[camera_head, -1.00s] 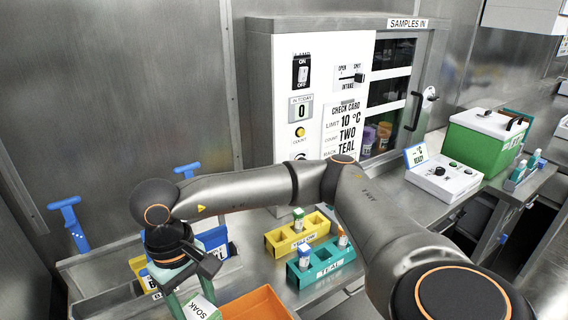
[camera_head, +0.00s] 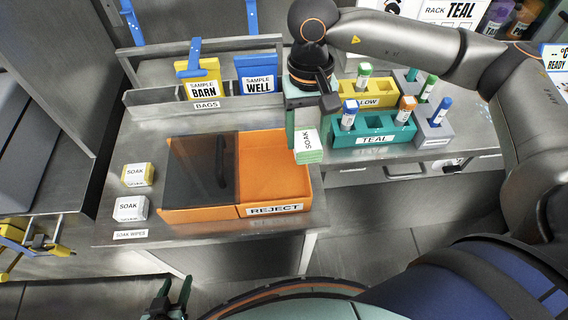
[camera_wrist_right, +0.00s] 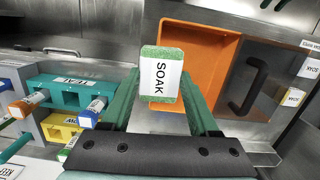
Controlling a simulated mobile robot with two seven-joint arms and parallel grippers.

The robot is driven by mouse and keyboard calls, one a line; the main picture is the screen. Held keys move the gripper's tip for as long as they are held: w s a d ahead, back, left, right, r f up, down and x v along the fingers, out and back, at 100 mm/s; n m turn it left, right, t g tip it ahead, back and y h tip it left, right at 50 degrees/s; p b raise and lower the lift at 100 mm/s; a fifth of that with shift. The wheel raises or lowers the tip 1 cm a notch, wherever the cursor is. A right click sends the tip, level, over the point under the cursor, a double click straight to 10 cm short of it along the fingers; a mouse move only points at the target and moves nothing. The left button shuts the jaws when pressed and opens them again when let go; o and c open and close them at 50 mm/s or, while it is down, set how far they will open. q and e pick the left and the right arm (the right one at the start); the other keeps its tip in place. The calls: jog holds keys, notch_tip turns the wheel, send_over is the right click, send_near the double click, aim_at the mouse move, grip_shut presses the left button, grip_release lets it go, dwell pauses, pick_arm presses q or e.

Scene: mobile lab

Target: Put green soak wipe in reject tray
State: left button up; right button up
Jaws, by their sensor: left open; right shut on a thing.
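The green soak wipe (camera_head: 308,148) is a small green block with a white SOAK label. My right gripper (camera_head: 304,130) is shut on it and holds it beside the right edge of the reject tray. In the right wrist view the wipe (camera_wrist_right: 162,78) sits between the green fingers, with the tray (camera_wrist_right: 200,48) behind it. The orange reject tray (camera_head: 270,165) has its right part open and empty. A dark handled lid (camera_head: 202,168) covers its left part. My left gripper (camera_head: 168,300) is open and empty at the bottom left, low in front of the bench.
A yellow wipe (camera_head: 138,174) and a white wipe (camera_head: 131,208) lie left of the tray. A teal rack (camera_head: 374,138) and a yellow rack (camera_head: 382,92) with tubes stand close to the right of my right gripper. Sample bags (camera_head: 203,88) stand behind the tray.

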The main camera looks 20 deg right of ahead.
notch_tip(320, 180, down, 3)
jog(key=w+a+m+b, duration=0.2)
jog(key=a+m, duration=0.1)
jog(key=m, duration=0.4)
jog(key=m+t+y, duration=0.1)
jog(key=m+t, duration=0.1)
jog(key=m, duration=1)
send_over(269, 180)
jog(key=d, duration=0.1)
jog(key=f, duration=0.9)
jog(key=shift+w+f+p, duration=0.2)
jog(key=shift+f+p, duration=0.05)
jog(key=shift+p, duration=0.1)
pick_arm(q)
notch_tip(269, 180, down, 3)
jog(key=shift+r, duration=0.1)
pick_arm(e)
jog(key=shift+f, duration=0.2)
jog(key=shift+f, duration=0.1)
jog(key=o, duration=0.9)
jog(key=shift+f, duration=0.1)
jog(key=o, duration=0.4)
pick_arm(q)
jog(key=shift+d+f, duration=0.1)
jog(key=shift+f, duration=0.1)
pick_arm(e)
jog(key=shift+o, duration=0.2)
